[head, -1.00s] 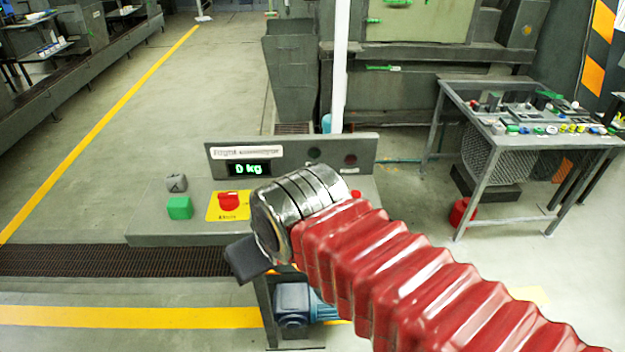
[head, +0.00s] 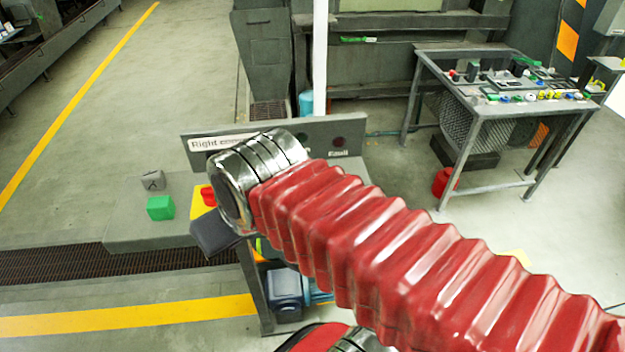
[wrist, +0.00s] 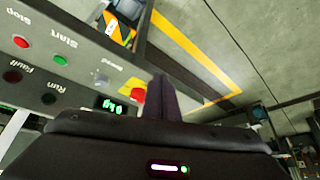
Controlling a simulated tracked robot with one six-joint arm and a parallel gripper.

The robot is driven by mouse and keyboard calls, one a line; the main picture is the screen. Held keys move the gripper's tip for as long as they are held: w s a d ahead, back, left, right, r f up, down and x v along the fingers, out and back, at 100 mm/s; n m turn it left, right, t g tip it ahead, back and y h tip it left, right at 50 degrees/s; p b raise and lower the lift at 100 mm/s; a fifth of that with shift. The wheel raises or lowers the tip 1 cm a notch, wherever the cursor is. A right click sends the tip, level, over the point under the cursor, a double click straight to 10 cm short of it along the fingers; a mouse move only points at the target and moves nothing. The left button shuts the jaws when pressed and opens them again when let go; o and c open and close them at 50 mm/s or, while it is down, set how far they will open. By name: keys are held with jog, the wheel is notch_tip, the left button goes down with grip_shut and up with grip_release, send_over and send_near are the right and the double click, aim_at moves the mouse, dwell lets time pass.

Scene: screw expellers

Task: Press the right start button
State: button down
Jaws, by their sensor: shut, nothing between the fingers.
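The right start button (wrist: 61,60) is a small green round button under the word Start in the wrist view. It is on the grey control panel, beside the red stop button (wrist: 20,41). In the head view my arm hides it. My gripper (wrist: 163,82) is shut and empty, its dark fingers apart from the start button and showing close to the red emergency stop (wrist: 138,92). In the head view my gripper (head: 215,238) is in front of the panel labelled Right (head: 195,145), at its near edge.
The emergency stop's yellow plate (head: 197,205) is partly hidden by my arm. A table (head: 470,100) with small parts stands at the right. Open floor lies at the left.

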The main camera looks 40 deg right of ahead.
jog(key=w+d+m+t+y, duration=0.1)
jog(key=w+d+m+y, duration=0.1)
jog(key=w+d+m, duration=1.15)
jog(key=s+d+m+t, duration=0.1)
jog(key=s+d+m, duration=0.1)
jog(key=d+m, duration=0.4)
jog(key=s+d+m+t, duration=0.1)
jog(key=s+d+m, duration=0.2)
jog(key=d+m, duration=0.2)
jog(key=d, duration=0.2)
jog(key=shift+d+r+m+t+h, duration=0.3)
jog(key=shift+m+h, duration=0.05)
jog(key=shift+h, duration=0.05)
jog(key=shift+f, duration=0.1)
jog(key=shift+a+f, duration=0.1)
jog(key=shift+f, duration=4.2)
